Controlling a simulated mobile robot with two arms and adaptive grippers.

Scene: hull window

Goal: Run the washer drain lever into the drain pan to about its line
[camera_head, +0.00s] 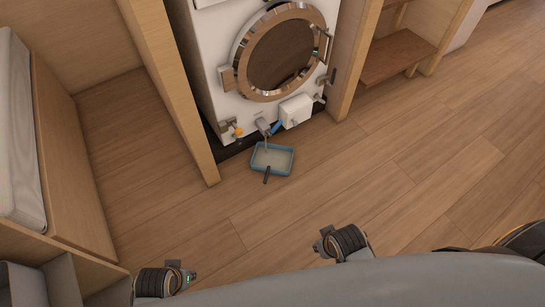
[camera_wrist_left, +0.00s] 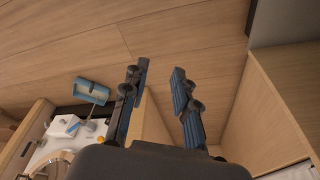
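The white washer (camera_head: 220,65) has a round metal-rimmed door. Low on its front are a grey drain spout (camera_head: 263,126) and a blue lever (camera_head: 277,127) beside it. A pale streak shows below the spout, possibly water. The blue drain pan (camera_head: 290,153) sits on the floor beneath, with a dark handle toward me and pale contents; its line cannot be made out. The pan also shows in the left wrist view (camera_wrist_left: 92,89), at the left. My left gripper (camera_wrist_left: 160,75) is open and empty, away from the washer. My right gripper's fingers are not in view.
A white box (camera_head: 295,110) and a yellow-orange knob (camera_head: 238,132) are on the washer's lower front. Wooden panels (camera_head: 178,90) flank the washer. A wooden shelf (camera_head: 398,57) stands to the right. The floor (camera_head: 330,180) before the pan is clear.

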